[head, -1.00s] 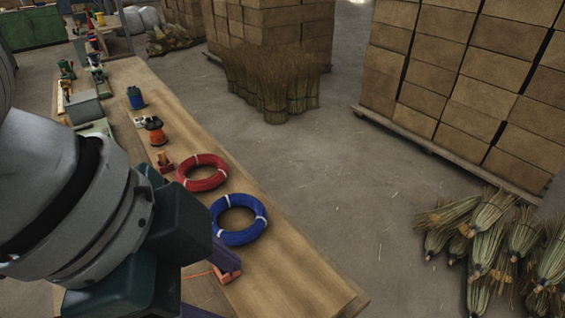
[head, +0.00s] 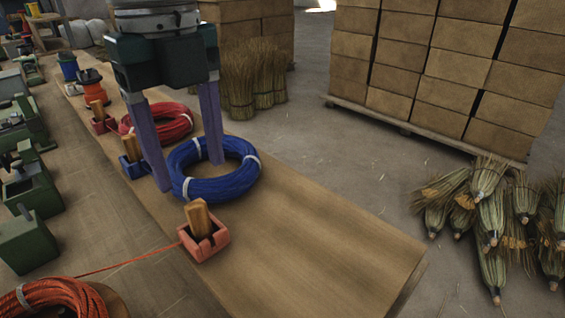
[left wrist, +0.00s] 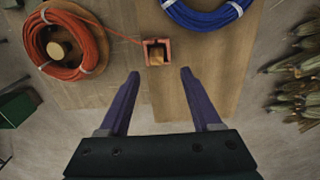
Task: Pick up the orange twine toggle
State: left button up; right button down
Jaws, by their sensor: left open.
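The orange twine toggle (head: 198,218) is a short wooden peg standing upright in a red-orange holder (head: 204,244) on the bench. An orange line runs from the holder to an orange coil (head: 52,298) at lower left. In the left wrist view the toggle (left wrist: 156,56) sits in its holder just beyond the fingertips, between their lines. My left gripper (head: 191,176) is open and empty, pointing down, with its purple fingers in front of the blue coil (head: 240,180) in the head view. It is apart from the toggle. My right gripper is not in view.
A second wooden peg in a blue holder (head: 133,170) and one in a red holder (head: 103,122) stand farther along the bench. A red coil (head: 172,121) lies behind my gripper. Green machines (head: 30,190) stand at left. The bench's right end (head: 330,250) is clear.

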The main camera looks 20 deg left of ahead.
aim_at(195, 204)
pick_arm(q)
notch_tip(195, 204, down, 2)
jog(key=shift+f, duration=0.15)
jog(key=shift+s+a+f, duration=0.1)
jog(key=shift+a+f, duration=0.05)
jog(key=shift+f, duration=1.25)
jog(key=shift+s+a+f, duration=0.1)
jog(key=shift+f, duration=1.25)
grip_shut()
